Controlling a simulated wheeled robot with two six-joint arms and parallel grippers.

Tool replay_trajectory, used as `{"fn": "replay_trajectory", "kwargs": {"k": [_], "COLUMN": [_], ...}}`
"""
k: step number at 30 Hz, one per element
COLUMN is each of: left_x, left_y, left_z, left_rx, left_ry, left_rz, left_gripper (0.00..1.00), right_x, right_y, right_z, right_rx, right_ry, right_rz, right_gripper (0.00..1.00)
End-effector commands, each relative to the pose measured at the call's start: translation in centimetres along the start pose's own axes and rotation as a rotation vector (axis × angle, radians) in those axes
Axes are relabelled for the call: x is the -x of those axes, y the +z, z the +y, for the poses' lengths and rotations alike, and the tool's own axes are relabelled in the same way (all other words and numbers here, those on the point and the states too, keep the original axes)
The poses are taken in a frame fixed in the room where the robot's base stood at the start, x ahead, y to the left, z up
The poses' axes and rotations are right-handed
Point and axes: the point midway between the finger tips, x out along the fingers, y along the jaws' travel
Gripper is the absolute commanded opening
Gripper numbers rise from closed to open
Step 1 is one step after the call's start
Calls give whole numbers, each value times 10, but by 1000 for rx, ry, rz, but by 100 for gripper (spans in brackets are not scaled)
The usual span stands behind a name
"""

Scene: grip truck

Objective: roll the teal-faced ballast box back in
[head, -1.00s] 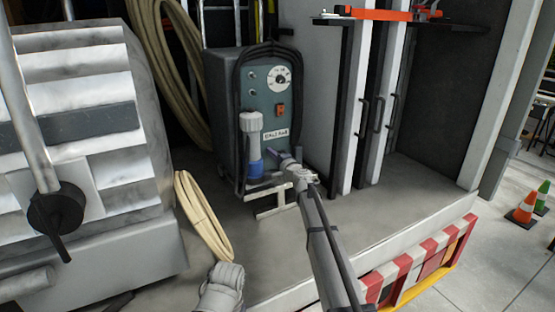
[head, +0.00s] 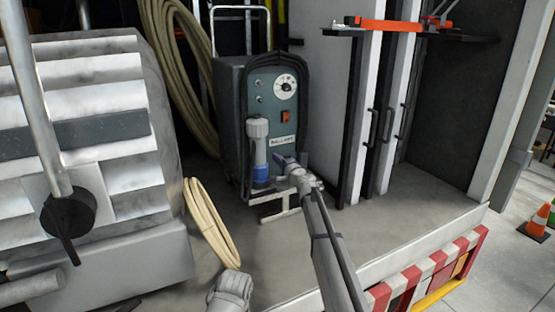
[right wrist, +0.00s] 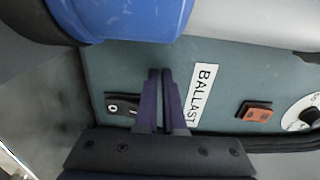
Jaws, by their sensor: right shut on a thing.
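The ballast box (head: 268,103) stands upright on the grey truck deck, with a dark frame, a dial, an orange switch and a BALLAST label on its teal face. The teal face (right wrist: 225,75) fills much of the right wrist view. My right gripper (head: 281,160) is at the lower front of the box, just below the label. In the right wrist view its fingers (right wrist: 160,75) are close together in front of the face; the part they grip is hidden. A white cylinder with a blue end (head: 258,150) is at the box's front left. My left gripper is out of view.
A pale hose coil (head: 208,222) lies on the deck left of the box. A large ribbed grey machine (head: 95,130) fills the left. White panels with dark handles (head: 365,135) stand close to its right. The deck's front edge has a red-and-white striped barrier (head: 430,270).

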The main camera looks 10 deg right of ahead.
Motion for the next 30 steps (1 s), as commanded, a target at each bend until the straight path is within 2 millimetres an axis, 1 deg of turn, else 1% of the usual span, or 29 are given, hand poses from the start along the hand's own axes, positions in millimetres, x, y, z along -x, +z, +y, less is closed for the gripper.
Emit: {"fn": "replay_trajectory", "kwargs": {"k": [1, 2, 5, 8, 14, 21, 24, 27, 30], "left_x": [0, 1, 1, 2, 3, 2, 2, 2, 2], "left_y": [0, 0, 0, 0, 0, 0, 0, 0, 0], "left_z": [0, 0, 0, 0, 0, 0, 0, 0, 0], "left_rx": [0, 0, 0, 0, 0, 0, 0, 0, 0], "left_ry": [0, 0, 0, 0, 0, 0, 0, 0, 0], "left_rz": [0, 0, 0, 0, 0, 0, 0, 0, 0], "left_gripper": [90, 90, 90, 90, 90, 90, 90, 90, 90], "right_x": [-6, -4, 2, 13, 50, 106, 125, 136, 140], "right_y": [-1, 0, 0, 1, 5, 5, 5, 4, 4], "right_z": [-1, -1, -1, -2, -4, -3, -3, -3, -3], "right_rx": [-4, -4, -4, -3, -1, 0, 0, 0, 0], "right_ry": [-1, -1, -2, -2, -4, -4, -4, -3, -3], "right_rz": [1, 1, 1, 1, 0, 0, -1, -1, -1], "right_gripper": [0, 0, 0, 0, 0, 0, 0, 0, 0]}}
